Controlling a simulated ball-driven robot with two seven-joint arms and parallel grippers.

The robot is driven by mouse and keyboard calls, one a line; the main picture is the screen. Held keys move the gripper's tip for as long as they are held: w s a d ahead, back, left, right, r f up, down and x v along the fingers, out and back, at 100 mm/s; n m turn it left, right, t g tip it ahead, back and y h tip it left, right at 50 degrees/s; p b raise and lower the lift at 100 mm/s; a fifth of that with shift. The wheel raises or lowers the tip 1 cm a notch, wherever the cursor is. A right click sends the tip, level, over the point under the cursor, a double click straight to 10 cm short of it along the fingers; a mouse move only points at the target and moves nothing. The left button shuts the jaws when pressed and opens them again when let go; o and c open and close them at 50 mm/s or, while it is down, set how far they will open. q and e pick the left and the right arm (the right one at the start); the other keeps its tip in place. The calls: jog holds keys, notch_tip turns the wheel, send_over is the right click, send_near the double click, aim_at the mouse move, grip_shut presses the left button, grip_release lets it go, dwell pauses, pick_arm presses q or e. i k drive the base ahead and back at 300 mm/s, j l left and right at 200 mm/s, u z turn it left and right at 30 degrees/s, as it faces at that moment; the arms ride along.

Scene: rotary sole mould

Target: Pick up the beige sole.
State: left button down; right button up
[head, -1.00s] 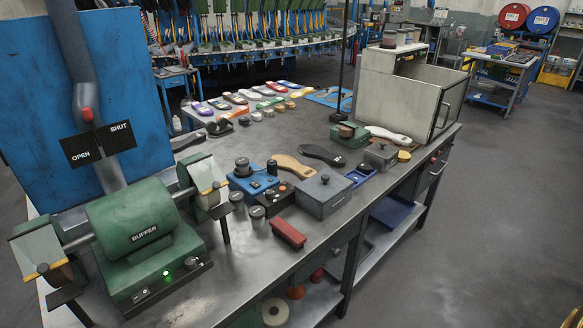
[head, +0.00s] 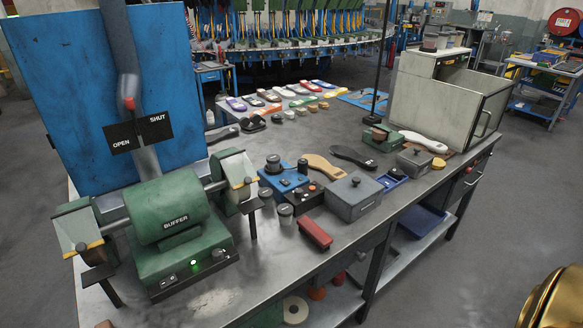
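The beige sole (head: 325,167) lies flat on the metal workbench (head: 345,263) in the head view, near the middle of the picture. A black sole (head: 353,157) lies just to its right and a little behind. A grey lidded box (head: 354,198) stands in front of the beige sole, close to its near end. A blue device with a black knob (head: 284,179) stands to its left. Neither my left nor my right gripper shows in the view.
The green buffer (head: 173,217) fills the bench's left end. A red block (head: 315,233) lies near the front edge. A small blue tray (head: 391,180) and a green device (head: 381,138) stand right of the soles.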

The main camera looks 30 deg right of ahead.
aim_at(315, 162)
jog(key=l+u, duration=0.5)
jog(key=k+l+u, duration=0.1)
jog(key=l+u, duration=0.35)
jog(key=l, duration=0.15)
